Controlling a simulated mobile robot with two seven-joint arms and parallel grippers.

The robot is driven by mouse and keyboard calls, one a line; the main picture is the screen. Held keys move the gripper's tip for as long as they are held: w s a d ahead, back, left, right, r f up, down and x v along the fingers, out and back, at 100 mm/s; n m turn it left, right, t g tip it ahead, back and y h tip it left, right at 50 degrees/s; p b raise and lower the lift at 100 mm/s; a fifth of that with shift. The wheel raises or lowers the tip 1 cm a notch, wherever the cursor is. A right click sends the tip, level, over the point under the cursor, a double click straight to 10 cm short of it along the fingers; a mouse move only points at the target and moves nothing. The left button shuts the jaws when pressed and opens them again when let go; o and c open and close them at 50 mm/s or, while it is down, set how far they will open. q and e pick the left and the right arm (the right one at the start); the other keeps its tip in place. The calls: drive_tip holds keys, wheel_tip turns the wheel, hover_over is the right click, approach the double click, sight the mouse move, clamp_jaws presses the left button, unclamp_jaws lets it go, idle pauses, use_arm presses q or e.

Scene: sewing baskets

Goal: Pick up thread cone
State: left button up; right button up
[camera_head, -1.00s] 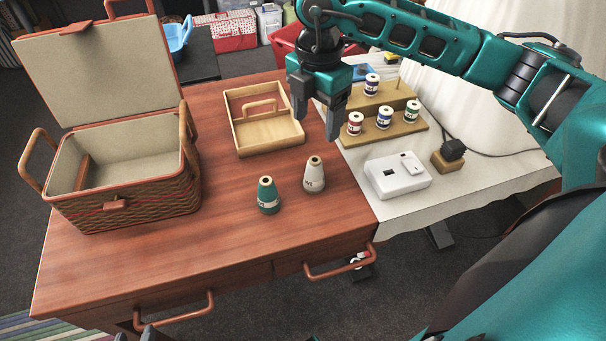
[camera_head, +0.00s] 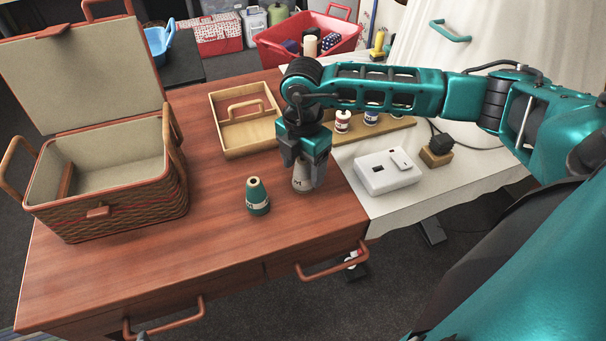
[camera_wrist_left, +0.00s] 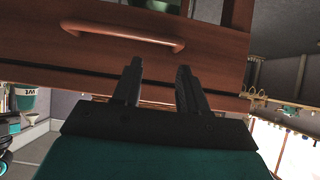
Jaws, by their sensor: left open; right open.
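A white thread cone (camera_head: 301,184) stands upright on the wooden table (camera_head: 200,262). My right gripper (camera_head: 304,178) is pointed down over it, with its open fingers on either side of the cone's upper part. The fingers hide part of the cone, and I cannot tell whether they touch it. A teal thread cone (camera_head: 257,198) stands upright to the left, apart from the gripper. My left gripper (camera_wrist_left: 158,80) shows in the left wrist view, open and empty, in front of the table's drawer handle (camera_wrist_left: 125,34).
An open wicker basket (camera_head: 120,207) stands at the left. A wooden tray (camera_head: 240,139) with a handle lies behind the cones. At the right are a white device (camera_head: 385,172) and a spool rack (camera_head: 392,129), partly hidden by my right arm.

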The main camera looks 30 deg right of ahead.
drive_tip(key=shift+c, duration=0.3)
drive_tip(key=c, duration=1.1)
drive_tip(key=shift+r, duration=0.1)
